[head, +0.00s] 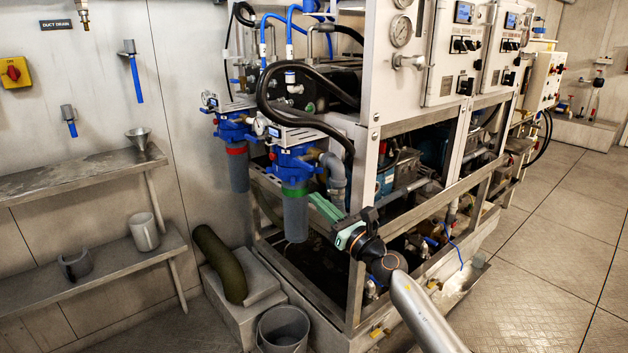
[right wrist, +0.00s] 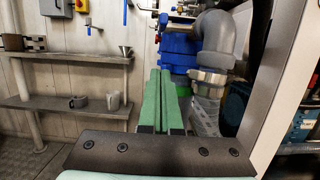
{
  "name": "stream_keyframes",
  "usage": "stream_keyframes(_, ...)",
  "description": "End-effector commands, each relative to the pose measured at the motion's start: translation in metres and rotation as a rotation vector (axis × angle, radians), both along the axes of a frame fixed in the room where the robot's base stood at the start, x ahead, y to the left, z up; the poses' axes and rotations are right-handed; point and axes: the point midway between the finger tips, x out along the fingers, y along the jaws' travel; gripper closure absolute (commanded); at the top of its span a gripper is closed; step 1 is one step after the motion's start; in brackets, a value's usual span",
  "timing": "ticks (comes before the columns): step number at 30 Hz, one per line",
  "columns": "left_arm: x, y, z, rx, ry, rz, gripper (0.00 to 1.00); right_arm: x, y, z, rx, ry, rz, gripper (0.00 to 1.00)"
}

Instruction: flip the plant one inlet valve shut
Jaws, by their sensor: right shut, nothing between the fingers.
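No readable label marks the plant one inlet valve, and I cannot tell which part it is. Two blue filter heads with grey bowls hang at the rack's left end: a nearer one with a green ring (head: 294,163) and a farther one with a red ring (head: 235,135). A grey elbow pipe (head: 335,170) joins the nearer head; it also shows in the right wrist view (right wrist: 218,32). My right gripper (head: 318,200) is shut and empty, its green fingers pointing toward the nearer filter. In the right wrist view its fingertips (right wrist: 160,74) overlap the filter; contact cannot be told. My left gripper is out of view.
The steel rack frame (head: 357,285) stands close beside my right gripper. Shelves (head: 85,170) with a mug (head: 144,232) and funnel (head: 138,137) line the left wall. A bucket (head: 284,330) stands on the floor. The floor at right (head: 560,240) is clear.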

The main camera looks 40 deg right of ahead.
Motion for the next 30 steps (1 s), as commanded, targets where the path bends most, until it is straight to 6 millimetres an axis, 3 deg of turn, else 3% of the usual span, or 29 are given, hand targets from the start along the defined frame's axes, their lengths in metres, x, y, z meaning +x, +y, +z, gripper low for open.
stream_keyframes(4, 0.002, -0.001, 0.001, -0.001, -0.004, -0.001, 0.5, 0.024, 0.002, 0.007, 0.002, -0.003, 0.0, 1.0)
stream_keyframes(6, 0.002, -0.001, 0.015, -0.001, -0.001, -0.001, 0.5, 0.02, 0.002, 0.024, -0.002, 0.0, 0.0, 1.0)
stream_keyframes(12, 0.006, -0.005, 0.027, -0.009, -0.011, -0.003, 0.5, 0.02, 0.002, 0.041, -0.001, 0.0, 0.0, 1.0)
stream_keyframes(30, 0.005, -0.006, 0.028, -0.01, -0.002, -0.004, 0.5, 0.02, 0.001, 0.046, -0.001, 0.005, 0.0, 1.0)
